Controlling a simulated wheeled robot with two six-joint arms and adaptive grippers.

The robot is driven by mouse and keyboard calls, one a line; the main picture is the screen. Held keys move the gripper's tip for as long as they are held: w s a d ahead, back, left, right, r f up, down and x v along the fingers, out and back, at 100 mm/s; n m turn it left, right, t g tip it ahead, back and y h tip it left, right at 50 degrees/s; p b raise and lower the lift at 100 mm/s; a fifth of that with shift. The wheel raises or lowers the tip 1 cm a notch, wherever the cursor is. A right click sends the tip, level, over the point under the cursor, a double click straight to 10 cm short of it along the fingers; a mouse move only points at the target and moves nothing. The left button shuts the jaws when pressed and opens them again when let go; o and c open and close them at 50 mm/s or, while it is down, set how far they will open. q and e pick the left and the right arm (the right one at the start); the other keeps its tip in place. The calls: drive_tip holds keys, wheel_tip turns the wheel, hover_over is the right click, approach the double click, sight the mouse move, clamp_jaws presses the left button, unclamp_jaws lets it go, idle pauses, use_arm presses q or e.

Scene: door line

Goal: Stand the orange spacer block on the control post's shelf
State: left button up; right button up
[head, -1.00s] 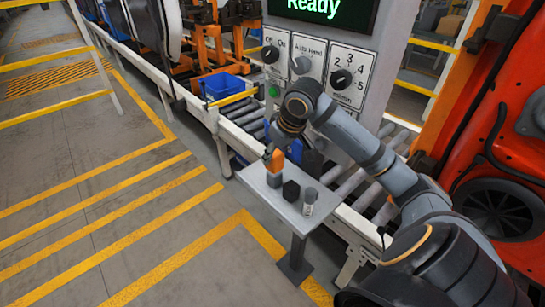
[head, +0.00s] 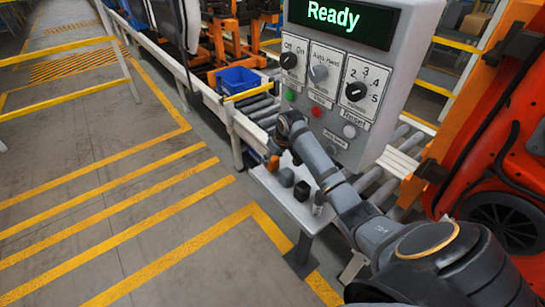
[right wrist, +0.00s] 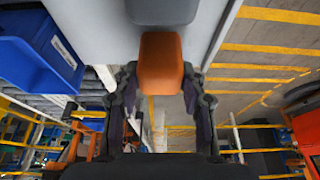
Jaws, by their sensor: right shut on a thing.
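The orange spacer block (head: 272,164) is in my right gripper (head: 277,157), at the far left end of the grey shelf (head: 298,208) below the control post (head: 390,105). The right wrist view shows the orange block (right wrist: 160,62) between the two fingers of the right gripper (right wrist: 160,78). A grey surface lies beyond the block. I cannot tell whether the block touches the shelf. The gripper and wrist partly hide it in the head view. My left gripper is not in view.
On the shelf stand a grey block (head: 286,177), a black block (head: 301,190) and a grey cylinder (head: 318,203) in a row. A blue bin (head: 238,79) sits by the roller conveyor (head: 262,108).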

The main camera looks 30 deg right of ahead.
drive_tip(key=shift+f, duration=0.25)
drive_tip(key=shift+f, duration=0.15)
drive_tip(key=o, duration=1.2)
drive_tip(key=shift+c, duration=0.2)
drive_tip(key=shift+s+r, duration=0.1)
drive_tip(key=shift+r, duration=0.35)
drive_tip(key=b+v, duration=0.1)
drive_tip(key=v, duration=1)
drive_tip(key=shift+r+b, duration=0.25)
drive_tip(key=shift+b, duration=0.05)
drive_tip(key=shift+s+f, duration=0.1)
